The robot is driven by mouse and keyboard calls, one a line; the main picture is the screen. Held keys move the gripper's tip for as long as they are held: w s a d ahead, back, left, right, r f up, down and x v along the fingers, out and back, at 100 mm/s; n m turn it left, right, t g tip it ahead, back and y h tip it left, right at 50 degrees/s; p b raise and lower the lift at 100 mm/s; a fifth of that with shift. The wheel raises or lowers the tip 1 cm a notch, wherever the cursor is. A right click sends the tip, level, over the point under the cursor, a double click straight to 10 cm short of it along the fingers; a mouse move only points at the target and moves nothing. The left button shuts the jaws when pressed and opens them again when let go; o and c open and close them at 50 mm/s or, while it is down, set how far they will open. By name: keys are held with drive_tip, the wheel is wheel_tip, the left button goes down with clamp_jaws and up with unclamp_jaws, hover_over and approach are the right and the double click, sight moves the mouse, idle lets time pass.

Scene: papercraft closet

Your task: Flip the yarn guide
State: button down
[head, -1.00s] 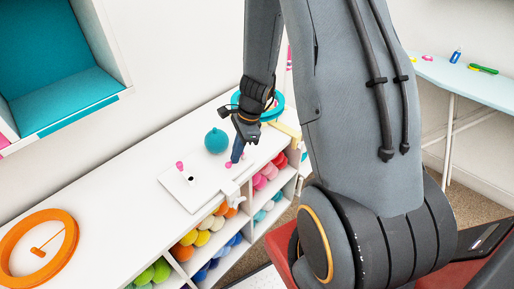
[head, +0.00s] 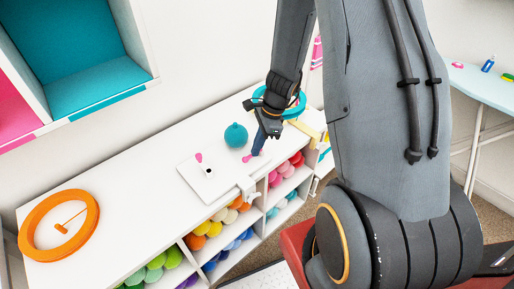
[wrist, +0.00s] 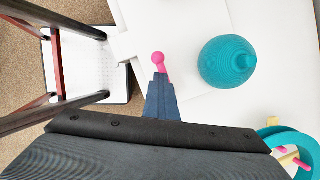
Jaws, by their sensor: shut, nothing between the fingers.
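A white flat board (head: 203,192) lies on the white cabinet top, with a small pink piece (head: 198,157) standing near its back left and a dark spot beside it. A second pink piece (head: 247,159) is at the board's right side; the wrist view shows it as a pink ball-ended peg (wrist: 159,58). Which pink piece is the yarn guide I cannot tell for sure. My gripper (head: 256,153) is shut and points down beside the right peg. In the wrist view my fingertips (wrist: 161,78) overlap the peg's lower end, with nothing held between them.
A teal yarn ball (head: 236,135) sits just behind my gripper. An orange ring (head: 27,232) lies at the left end. Cubbies below hold coloured yarn (head: 154,275).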

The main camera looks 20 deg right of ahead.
drive_tip(key=d, duration=0.1)
drive_tip(key=d+r, duration=0.1)
drive_tip(key=d, duration=0.1)
drive_tip(key=d+p, duration=0.1)
drive_tip(key=shift+s+d+r, duration=0.15)
drive_tip(key=shift+s+r, duration=0.15)
drive_tip(key=shift+s, duration=0.1)
drive_tip(key=b+v, duration=0.1)
drive_tip(key=v, duration=0.8)
drive_tip(key=shift+s+b, duration=0.3)
drive_tip(key=shift+b, duration=0.1)
drive_tip(key=shift+a+r, duration=0.1)
drive_tip(key=shift+a, duration=0.1)
drive_tip(key=s+a+r+n+h+b, duration=0.1)
drive_tip(key=s+a+n, duration=0.3)
drive_tip(key=n, duration=0.5)
drive_tip(key=s+a+r+n+t+h+b, duration=0.1)
drive_tip(key=s+a+n, duration=0.4)
drive_tip(key=n, duration=0.5)
drive_tip(key=shift+s+a+r+n+h+b, duration=0.4)
drive_tip(key=shift+a+r+h, duration=0.25)
drive_tip(key=shift+r, duration=0.25)
